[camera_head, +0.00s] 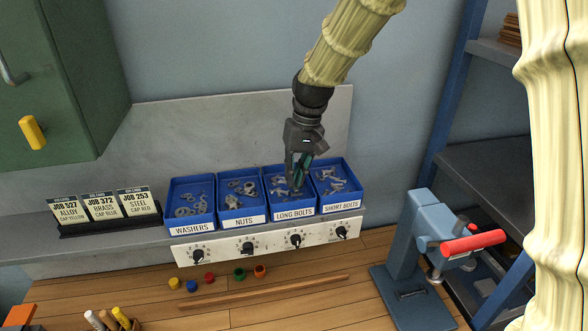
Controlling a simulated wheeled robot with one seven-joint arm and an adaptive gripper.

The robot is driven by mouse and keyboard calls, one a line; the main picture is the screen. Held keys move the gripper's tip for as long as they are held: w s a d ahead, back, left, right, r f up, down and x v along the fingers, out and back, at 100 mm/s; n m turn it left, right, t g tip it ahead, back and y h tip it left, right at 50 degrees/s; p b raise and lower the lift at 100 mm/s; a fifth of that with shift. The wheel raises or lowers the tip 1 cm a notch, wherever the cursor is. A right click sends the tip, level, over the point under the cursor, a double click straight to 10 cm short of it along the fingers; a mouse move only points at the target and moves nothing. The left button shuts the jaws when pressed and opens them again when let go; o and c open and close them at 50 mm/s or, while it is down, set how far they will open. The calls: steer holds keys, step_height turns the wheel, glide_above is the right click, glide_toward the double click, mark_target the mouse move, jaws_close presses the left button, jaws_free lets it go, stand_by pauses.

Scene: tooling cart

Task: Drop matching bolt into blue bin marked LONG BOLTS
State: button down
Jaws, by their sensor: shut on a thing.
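The blue bin marked LONG BOLTS (294,213) stands third from the left in a row of blue bins, with several grey bolts in it. My gripper (298,186) points down over this bin, its fingertips at or just above the bin's contents. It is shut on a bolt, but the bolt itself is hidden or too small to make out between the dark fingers. I cannot tell whether the fingertips touch the bolts below.
Bins marked WASHERS (191,227), NUTS (240,220) and SHORT BOLTS (341,205) flank it. Job cards (103,206) stand left. A panel with knobs (265,244) lies below. A blue vise (425,235) with a red handle stands right. Small coloured caps (191,286) lie on the bench.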

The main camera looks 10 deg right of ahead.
steer(key=shift+w+f, duration=0.15)
steer(key=shift+w, duration=0.05)
steer(key=c, duration=2)
jaws_free()
steer(key=shift+w, duration=0.1)
steer(key=o, duration=0.3)
steer(key=shift+o, duration=1.2)
steer(key=shift+s, duration=0.2)
steer(key=shift+w, duration=0.15)
step_height(320, 180, up, 12)
steer(key=d, duration=0.2)
steer(key=shift+f, duration=0.1)
